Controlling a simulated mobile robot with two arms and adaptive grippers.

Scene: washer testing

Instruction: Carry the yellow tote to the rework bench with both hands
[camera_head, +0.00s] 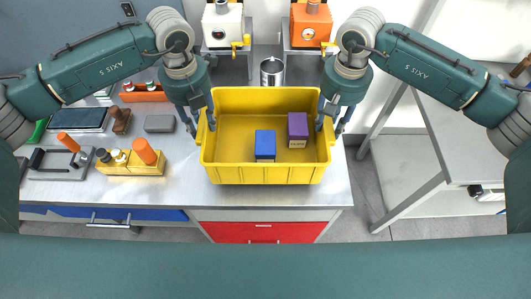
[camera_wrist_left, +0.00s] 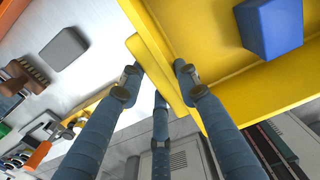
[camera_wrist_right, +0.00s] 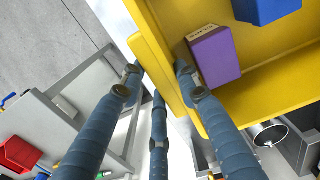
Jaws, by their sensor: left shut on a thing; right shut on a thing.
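The yellow tote (camera_head: 265,174) is in the middle of the head view, over the right end of a metal-topped bench; I cannot tell whether it touches the top. A blue block (camera_head: 265,143) and a purple block (camera_head: 297,128) are inside it. My left gripper (camera_head: 202,118) is shut on the tote's left side, and the left wrist view shows its fingers around the yellow handle (camera_wrist_left: 157,70). My right gripper (camera_head: 330,115) is shut on the right side, with its fingers around the handle (camera_wrist_right: 158,75) in the right wrist view. I cannot tell which surface is the rework bench.
The metal bench top (camera_head: 180,198) holds an orange-handled fixture (camera_head: 130,168), a grey block (camera_head: 159,123) and a dark tablet (camera_head: 78,119) on the left. A metal cup (camera_head: 272,70) stands behind the tote. A pale bench (camera_head: 440,125) stands at the right, across a floor gap.

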